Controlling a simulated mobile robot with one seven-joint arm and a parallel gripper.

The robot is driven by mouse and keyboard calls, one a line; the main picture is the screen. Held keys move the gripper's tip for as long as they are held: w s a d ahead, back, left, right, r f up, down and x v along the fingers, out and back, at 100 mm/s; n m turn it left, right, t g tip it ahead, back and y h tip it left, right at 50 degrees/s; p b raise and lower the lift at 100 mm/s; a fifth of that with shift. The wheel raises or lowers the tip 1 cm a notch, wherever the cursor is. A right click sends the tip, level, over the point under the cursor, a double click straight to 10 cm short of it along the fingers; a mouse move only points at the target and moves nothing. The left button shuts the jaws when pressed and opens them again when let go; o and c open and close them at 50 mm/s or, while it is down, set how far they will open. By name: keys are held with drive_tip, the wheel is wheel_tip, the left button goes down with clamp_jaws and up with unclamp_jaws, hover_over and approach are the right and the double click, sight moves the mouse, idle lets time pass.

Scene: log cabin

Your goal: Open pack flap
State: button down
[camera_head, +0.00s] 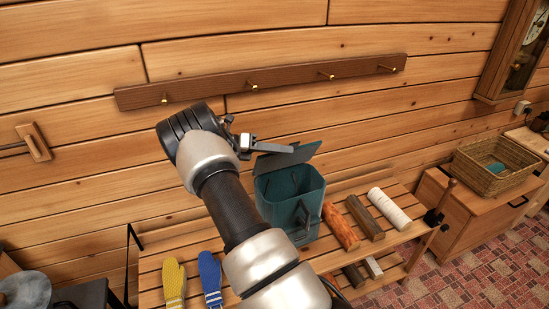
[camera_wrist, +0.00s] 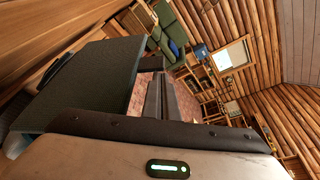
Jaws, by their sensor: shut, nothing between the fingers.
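The teal pack (camera_head: 290,195) stands upright on a slatted wooden bench. Its flap (camera_head: 289,157) is raised and tilted up at the back, and the pack's open top shows below it. A dark clasp or strap (camera_head: 302,213) is on the pack's front. My gripper (camera_head: 293,148) is shut and empty, at the raised flap's upper edge; I cannot tell whether it touches. In the wrist view the flap (camera_wrist: 85,85) is a dark panel close to the left of my shut fingers (camera_wrist: 162,95).
On the bench, an orange-brown log (camera_head: 340,226), a darker log (camera_head: 365,217) and a white roll (camera_head: 390,208) lie right of the pack. Yellow (camera_head: 174,284) and blue mittens (camera_head: 210,278) lie left. A peg rail (camera_head: 265,80) crosses the wall behind. A wicker basket (camera_head: 495,165) sits right.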

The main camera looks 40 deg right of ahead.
drive_tip(key=w, duration=0.1)
drive_tip(key=w+d+r+b, duration=0.1)
drive_tip(key=w, duration=0.1)
drive_tip(key=w+b, duration=0.1)
drive_tip(key=w, duration=0.1)
drive_tip(key=shift+w+d+r, duration=0.2)
drive_tip(key=shift+d+r, duration=0.05)
drive_tip(key=shift+r, duration=0.15)
drive_tip(key=shift+w+r+b, duration=0.3)
drive_tip(key=shift+w, duration=0.4)
drive_tip(key=shift+s, duration=0.1)
